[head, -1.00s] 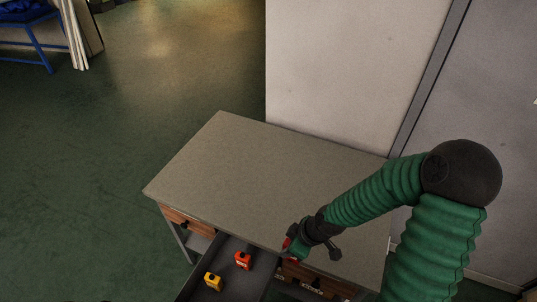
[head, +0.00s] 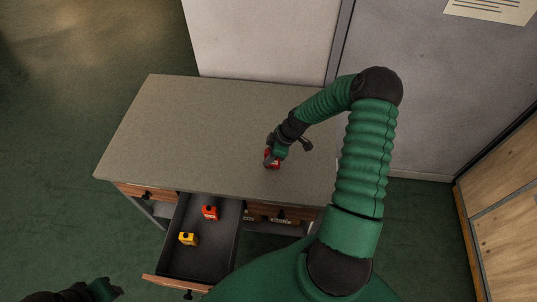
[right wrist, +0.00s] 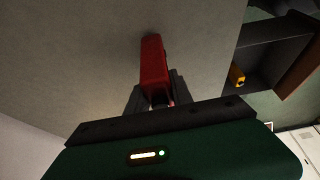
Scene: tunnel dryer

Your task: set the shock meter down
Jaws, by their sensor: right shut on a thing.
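My right gripper (head: 274,152) is shut on a small red device, the shock meter (head: 271,163), above the right part of the grey tabletop (head: 190,125). In the right wrist view the red shock meter (right wrist: 153,70) stands out between the gripper's dark fingers (right wrist: 156,100), with the grey surface behind it. I cannot tell whether it touches the tabletop. My left gripper (head: 103,289) shows only partly at the lower left edge, apart from the table; its fingers are not clear.
An open drawer (head: 177,265) under the table's front edge holds an orange-red device (head: 210,212) and a yellow device (head: 188,239). The left and middle of the tabletop are bare. A pale wall panel (head: 262,40) stands behind the table, a wooden cabinet (head: 508,220) at right.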

